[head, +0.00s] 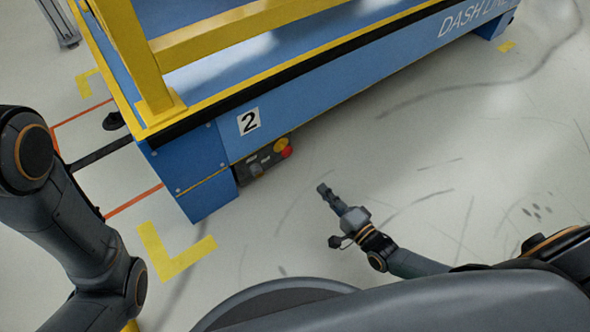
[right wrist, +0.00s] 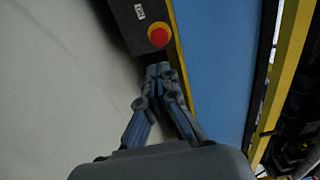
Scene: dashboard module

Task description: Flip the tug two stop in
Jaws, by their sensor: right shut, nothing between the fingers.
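The blue tug (head: 315,102) carries a white label with a black 2 (head: 249,122). A small dark control box (head: 262,162) hangs under its lower edge, with a red button on a yellow surround (head: 284,148). In the right wrist view the red button (right wrist: 159,35) is just ahead of my right gripper (right wrist: 158,70), whose fingers are together and empty. In the head view my right gripper (head: 323,190) is over the floor, right of and below the box, apart from it. My left arm shows at the left; its gripper is out of view.
A yellow frame (head: 150,80) stands on the tug's blue deck. Yellow corner tape (head: 172,252) and orange lines mark the pale floor. A dark bar (head: 101,152) runs from the tug's end toward the left. The floor right of the tug (head: 480,130) is clear.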

